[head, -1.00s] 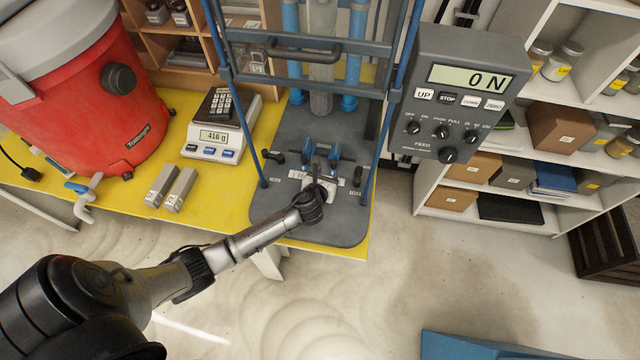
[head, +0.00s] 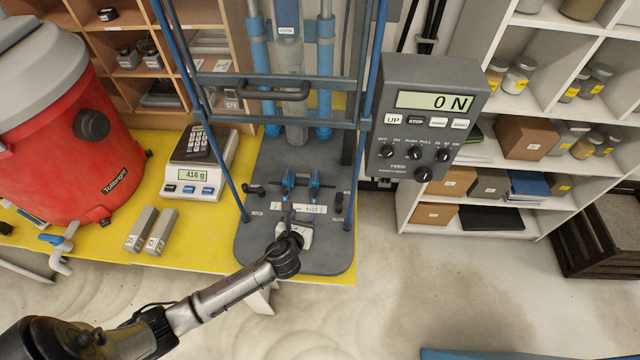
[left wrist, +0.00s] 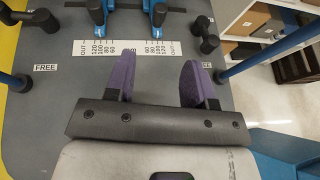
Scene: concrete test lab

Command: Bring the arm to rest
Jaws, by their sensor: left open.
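My left gripper (head: 291,219) is over the front of the grey base plate of the test machine (head: 300,256). In the left wrist view its two purple fingers (left wrist: 161,80) stand apart with nothing between them. Beyond the fingertips lies a white scale strip (left wrist: 125,50) with numbers, and behind it are blue supports (left wrist: 97,15). The left arm reaches in from the lower left in the head view. My right gripper is not in view.
A control box (head: 431,118) reading 0 N hangs right of the machine's blue frame. A scale (head: 200,165) reading 416 g, two metal bars (head: 150,230) and a red vacuum (head: 60,130) stand on the yellow table (head: 195,250). Shelves (head: 470,195) stand at the right.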

